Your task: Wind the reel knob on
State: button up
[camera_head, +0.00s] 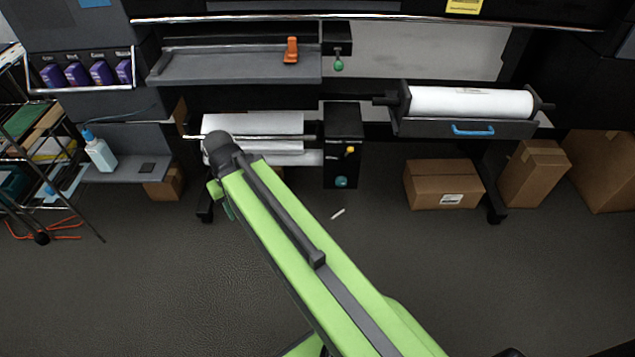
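A black unit (343,120) stands under the machine near the centre. It carries a small yellow knob (349,150) on its front and a round teal knob (341,182) at its bottom. A green knob (338,65) hangs below a black block higher up. I cannot tell which of these is the reel knob. A white film roll (470,102) lies on a holder at the right, and a pale sheet (260,128) spans rollers left of the black unit. My green arm reaches up from the lower right to a dark joint left of the unit. My gripper is not visible.
An orange clip (291,50) sits on the grey upper tray (235,66). A drawer with a blue handle (473,130) is below the roll. Cardboard boxes (443,184) stand at the right. A wire rack and a bottle (100,152) are at the left. The front floor is mostly clear.

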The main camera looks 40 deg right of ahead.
aim_at(341, 181)
jog(key=u, duration=1.1)
jog(key=k, duration=0.8)
jog(key=z, duration=0.65)
jog(key=i, duration=1.05)
jog(key=u, duration=0.15)
